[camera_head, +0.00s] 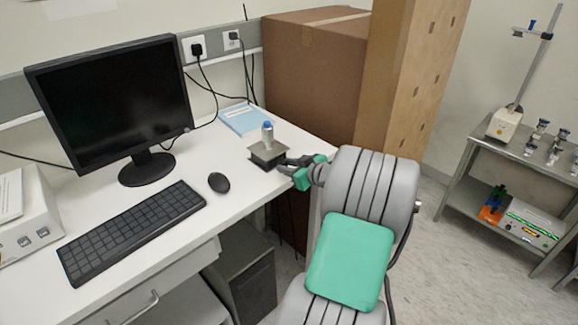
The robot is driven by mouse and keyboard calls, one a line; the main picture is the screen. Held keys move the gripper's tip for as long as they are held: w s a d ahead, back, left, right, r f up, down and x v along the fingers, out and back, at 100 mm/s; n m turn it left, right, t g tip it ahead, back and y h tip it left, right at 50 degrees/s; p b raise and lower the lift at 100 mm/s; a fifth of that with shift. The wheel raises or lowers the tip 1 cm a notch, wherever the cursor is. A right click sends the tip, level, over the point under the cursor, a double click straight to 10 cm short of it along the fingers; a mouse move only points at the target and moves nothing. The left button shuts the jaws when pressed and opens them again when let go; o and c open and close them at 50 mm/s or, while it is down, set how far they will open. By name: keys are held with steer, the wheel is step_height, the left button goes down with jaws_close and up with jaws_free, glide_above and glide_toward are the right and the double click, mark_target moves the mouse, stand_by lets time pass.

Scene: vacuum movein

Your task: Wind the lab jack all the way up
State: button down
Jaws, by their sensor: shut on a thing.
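The lab jack (266,157) is a small dark metal stand on the white desk, near its right edge. Its plate looks low, close to the desk top. A small bottle with a blue cap (267,135) stands upright on it. My gripper (287,163) reaches in from the right and is shut at the jack's right side, where the knob would be. The knob itself is hidden by the fingers or too small to make out. My grey and green arm covers the area right of the desk edge.
A black mouse (219,182), keyboard (131,231) and monitor (112,101) stand left of the jack. A blue booklet (245,118) lies behind it. A large brown box (310,75) stands behind the desk's right end. A steel trolley (520,160) stands far right.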

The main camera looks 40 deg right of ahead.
steer(key=shift+d+m+y, duration=0.15)
steer(key=shift+m+y, duration=0.55)
steer(key=shift+m, duration=0.4)
steer(key=c, duration=1.1)
jaws_free()
steer(key=b+v, duration=0.1)
steer(key=v, duration=0.6)
steer(key=shift+s+r, duration=0.2)
steer(key=shift+s, duration=0.15)
